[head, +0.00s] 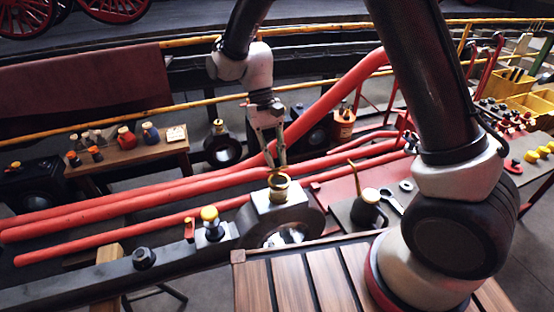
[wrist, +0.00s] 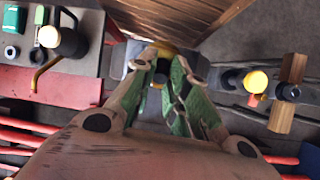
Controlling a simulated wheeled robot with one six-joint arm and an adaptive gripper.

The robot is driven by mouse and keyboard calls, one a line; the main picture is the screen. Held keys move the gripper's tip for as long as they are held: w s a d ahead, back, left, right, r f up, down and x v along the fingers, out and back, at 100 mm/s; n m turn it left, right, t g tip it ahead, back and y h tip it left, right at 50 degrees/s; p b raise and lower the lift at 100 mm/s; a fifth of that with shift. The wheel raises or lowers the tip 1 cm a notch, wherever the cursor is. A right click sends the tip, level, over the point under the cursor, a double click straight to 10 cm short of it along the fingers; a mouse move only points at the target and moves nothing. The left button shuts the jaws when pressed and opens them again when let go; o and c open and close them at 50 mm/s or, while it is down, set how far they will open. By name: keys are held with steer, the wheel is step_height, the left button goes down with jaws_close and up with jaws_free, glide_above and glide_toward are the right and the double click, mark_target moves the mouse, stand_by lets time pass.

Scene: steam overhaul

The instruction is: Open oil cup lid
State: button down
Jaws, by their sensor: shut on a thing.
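The brass oil cup (head: 279,188) stands upright on top of a grey bearing block (head: 265,215) with a round bore. My gripper (head: 277,168) points down right over the cup, its fingertips at the cup's top. The gripper is shut on what appears to be the cup's lid. The fingers hide much of it, so I cannot tell how far the lid is tilted.
A yellow-capped fitting (head: 210,222) stands left on the steel rod. Long red pipes (head: 120,205) run behind. A slatted wooden surface (head: 300,285) is in front.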

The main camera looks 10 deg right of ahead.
steer(key=shift+w+a+f+g+h, duration=0.15)
steer(key=shift+w+f+g+h, duration=0.15)
steer(key=shift+w+g, duration=0.8)
steer(key=shift+w+a+f+g+h, duration=0.15)
steer(key=shift+w+f+g+h, duration=0.15)
steer(key=shift+g, duration=1.45)
steer(key=shift+w+a+f+g+h, duration=0.25)
steer(key=shift+w+g, duration=0.55)
steer(key=shift+g, duration=0.65)
steer(key=shift+d, duration=0.1)
steer(key=c, duration=1.4)
jaws_free()
steer(key=shift+r, duration=0.1)
